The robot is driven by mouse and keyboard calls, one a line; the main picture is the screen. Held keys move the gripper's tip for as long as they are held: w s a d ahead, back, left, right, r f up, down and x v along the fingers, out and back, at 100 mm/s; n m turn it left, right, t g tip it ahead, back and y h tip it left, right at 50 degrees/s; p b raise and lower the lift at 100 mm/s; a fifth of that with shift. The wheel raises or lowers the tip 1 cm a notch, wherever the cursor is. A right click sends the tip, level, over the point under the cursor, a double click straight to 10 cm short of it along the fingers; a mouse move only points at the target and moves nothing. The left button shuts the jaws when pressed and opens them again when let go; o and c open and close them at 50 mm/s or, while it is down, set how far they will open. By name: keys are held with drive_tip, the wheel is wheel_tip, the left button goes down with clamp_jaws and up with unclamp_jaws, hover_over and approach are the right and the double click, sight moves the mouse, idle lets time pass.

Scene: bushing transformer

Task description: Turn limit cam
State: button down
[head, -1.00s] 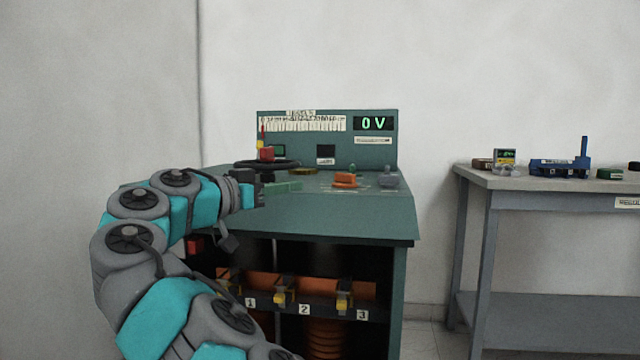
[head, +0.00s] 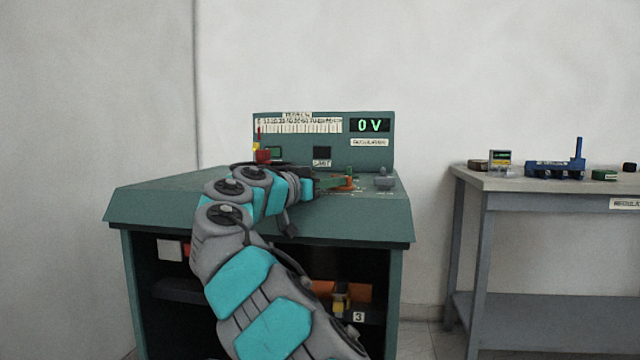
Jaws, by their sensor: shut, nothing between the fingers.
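The green console (head: 260,222) stands in front of me in the head view. A small orange piece (head: 349,183) sits on its top, right of centre. It may be the limit cam, but it is too small to tell. My gripper (head: 328,185) reaches over the console top from the left and is shut, with nothing held. Its tip is right beside the orange piece and overlaps its left part in the picture. I cannot tell whether they touch. A LIMIT label (head: 321,163) sits on the upright back panel behind, below a dark square window (head: 322,152).
The display (head: 370,125) reads 0 V. A grey knob-like part (head: 384,183) stands right of the orange piece. A red part (head: 263,156) and a dark handwheel lie left, partly behind my arm. A grey side table (head: 545,180) at right holds several items, including a blue device (head: 556,169).

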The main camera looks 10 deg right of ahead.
drive_tip(key=shift+d+f+t+b, duration=0.1)
drive_tip(key=shift+d+t+b, duration=0.15)
drive_tip(key=shift+b, duration=0.3)
drive_tip(key=shift+n+t+y+b, duration=0.35)
drive_tip(key=shift+n+y+b, duration=0.15)
drive_tip(key=shift+b, duration=0.1)
